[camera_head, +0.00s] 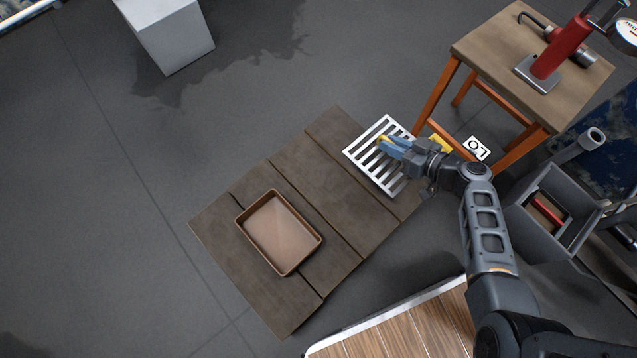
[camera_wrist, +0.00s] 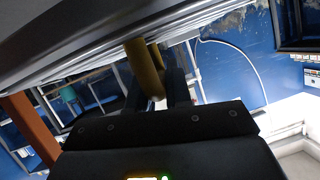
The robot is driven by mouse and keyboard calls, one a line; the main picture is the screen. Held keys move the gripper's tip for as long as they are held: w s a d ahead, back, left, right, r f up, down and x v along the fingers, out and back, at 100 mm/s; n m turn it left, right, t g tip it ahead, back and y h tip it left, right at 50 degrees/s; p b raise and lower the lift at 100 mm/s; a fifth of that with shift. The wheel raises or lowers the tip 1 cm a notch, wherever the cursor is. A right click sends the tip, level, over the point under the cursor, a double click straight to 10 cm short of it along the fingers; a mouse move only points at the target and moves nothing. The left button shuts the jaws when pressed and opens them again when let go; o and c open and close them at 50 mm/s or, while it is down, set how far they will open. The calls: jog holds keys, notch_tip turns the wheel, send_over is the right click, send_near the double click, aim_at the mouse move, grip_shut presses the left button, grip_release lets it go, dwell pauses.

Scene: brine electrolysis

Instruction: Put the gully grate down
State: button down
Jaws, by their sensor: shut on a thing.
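The gully grate (camera_head: 365,152) is a pale metal square with parallel bars. It is over the right end of the brown plank platform in the head view. My gripper (camera_head: 385,144) is shut on the grate at a yellow part near its middle. In the wrist view the yellow part (camera_wrist: 145,68) is between the dark fingers, and the grate's grey edge (camera_wrist: 60,45) fills the upper left. I cannot tell whether the grate touches the planks or hangs above them.
A brown tray (camera_head: 240,222) lies on the plank platform (camera_head: 305,160), left of the grate. A wooden stool (camera_head: 480,50) with a red tool (camera_head: 563,48) stands to the upper right. A grey bin (camera_head: 545,235) is at the right. A white block (camera_head: 170,35) is at the upper left.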

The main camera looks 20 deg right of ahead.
jog(key=a+f+b, duration=0.1)
jog(key=a+f, duration=0.1)
jog(key=a, duration=0.1)
jog(key=w+a+f+b, duration=0.1)
jog(key=a+f, duration=0.1)
jog(key=a, duration=0.2)
jog(key=w+a+f+b, duration=0.1)
jog(key=a+f, duration=0.1)
jog(key=a, duration=0.1)
jog(key=shift+w+a+f, duration=0.2)
jog(key=shift+a+f, duration=0.1)
jog(key=shift+f, duration=0.05)
jog(key=shift+a+f, duration=0.1)
jog(key=shift+f+b, duration=1.2)
jog(key=shift+f, duration=0.75)
jog(key=c, duration=1.1)
grip_release()
jog(key=shift+o, duration=0.3)
jog(key=p+v, duration=0.3)
jog(key=v, duration=0.7)
jog(key=shift+s+r, duration=0.25)
jog(key=shift+s+d+r+p, duration=0.2)
jog(key=shift+s+d+p, duration=0.15)
jog(key=shift+s, duration=0.25)
